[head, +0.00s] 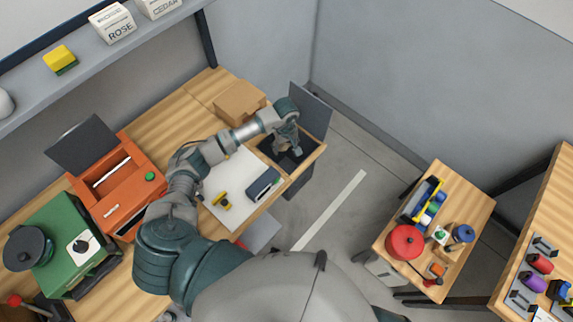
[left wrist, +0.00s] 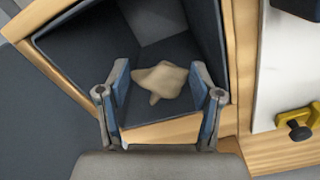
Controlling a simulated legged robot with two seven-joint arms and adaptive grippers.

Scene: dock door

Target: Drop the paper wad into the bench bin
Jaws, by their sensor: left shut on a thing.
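The paper wad (left wrist: 158,82) is a crumpled tan lump between the fingers of my left gripper in the left wrist view; I cannot make it out clearly in the head view. My left gripper (head: 287,147) is shut on it and points down over the bench bin (head: 312,158). The bin is a dark, square-walled opening with a wooden rim at the end of the bench. In the left wrist view, the bin's dark wall (left wrist: 75,45) stands behind and around my left gripper (left wrist: 160,80). My right gripper is not in view.
A dark raised panel (head: 311,108) stands behind the bin. A cardboard box (head: 239,101), a white sheet (head: 240,172), a dark case (head: 263,184) and a yellow tool (head: 222,201) lie close by. An orange machine (head: 120,185) stands farther left. Open floor lies right of the bin.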

